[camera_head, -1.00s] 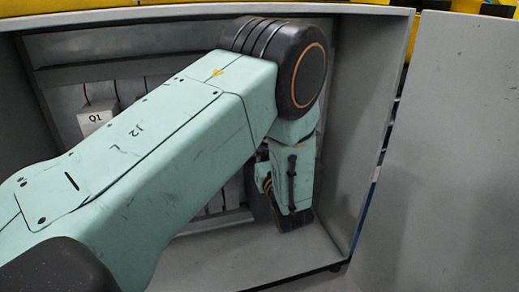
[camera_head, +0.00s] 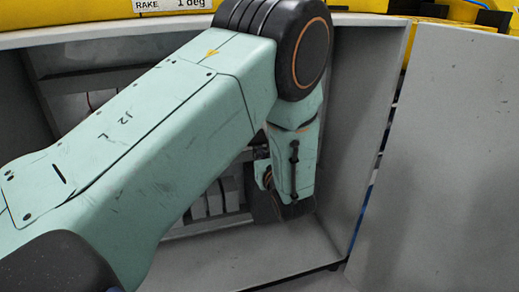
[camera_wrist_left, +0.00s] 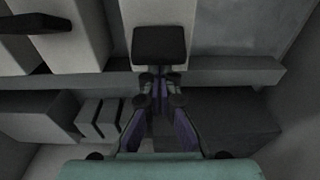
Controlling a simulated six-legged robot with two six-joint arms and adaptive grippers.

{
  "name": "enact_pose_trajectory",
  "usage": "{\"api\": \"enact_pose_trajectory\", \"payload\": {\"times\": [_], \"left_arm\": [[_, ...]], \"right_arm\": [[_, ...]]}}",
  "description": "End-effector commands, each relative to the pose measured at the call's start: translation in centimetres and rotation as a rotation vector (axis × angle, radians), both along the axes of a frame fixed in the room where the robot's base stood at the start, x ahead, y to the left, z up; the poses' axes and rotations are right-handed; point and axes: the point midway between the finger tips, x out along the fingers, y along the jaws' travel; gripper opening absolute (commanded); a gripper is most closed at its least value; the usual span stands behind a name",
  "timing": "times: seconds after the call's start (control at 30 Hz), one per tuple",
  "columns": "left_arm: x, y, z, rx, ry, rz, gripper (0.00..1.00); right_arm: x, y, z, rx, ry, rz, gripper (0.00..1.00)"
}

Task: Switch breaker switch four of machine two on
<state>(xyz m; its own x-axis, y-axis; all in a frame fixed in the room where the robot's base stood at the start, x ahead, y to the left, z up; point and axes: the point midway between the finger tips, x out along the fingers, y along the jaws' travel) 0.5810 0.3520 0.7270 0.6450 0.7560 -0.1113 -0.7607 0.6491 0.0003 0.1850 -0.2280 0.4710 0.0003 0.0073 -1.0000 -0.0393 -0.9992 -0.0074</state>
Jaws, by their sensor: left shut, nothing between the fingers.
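My left arm reaches into the open grey cabinet in the head view, and its gripper (camera_head: 264,203) is a dark shape low inside, partly hidden by my wrist. In the left wrist view the gripper (camera_wrist_left: 158,82) is shut and empty, its fingertips just below a black switch lever (camera_wrist_left: 160,44) on a pale breaker body (camera_wrist_left: 158,14). I cannot tell whether they touch. Another black lever (camera_wrist_left: 34,24) sits on a pale breaker further left. Switch and machine numbers are not readable. My right gripper is not in view.
Smaller pale breakers (camera_wrist_left: 103,118) stand in a row below a grey rail (camera_wrist_left: 225,73); they also show in the head view (camera_head: 214,200). The cabinet side wall (camera_head: 352,130) is close on the right, with an open door panel (camera_head: 450,160) beyond. The cabinet floor (camera_head: 235,262) is clear.

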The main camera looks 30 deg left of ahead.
Motion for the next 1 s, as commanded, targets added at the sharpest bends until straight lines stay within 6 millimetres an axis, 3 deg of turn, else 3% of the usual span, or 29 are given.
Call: {"api": "enact_pose_trajectory", "payload": {"times": [0.43, 1.0], "left_arm": [[-0.2, -0.3, 1.6, -0.042, 0.036, -0.001, 0.00], [-0.4, -0.5, 4.7, -0.335, 0.281, 0.001, 0.00]], "right_arm": [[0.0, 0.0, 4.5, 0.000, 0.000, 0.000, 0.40], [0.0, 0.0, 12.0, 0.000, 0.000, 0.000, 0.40]]}}
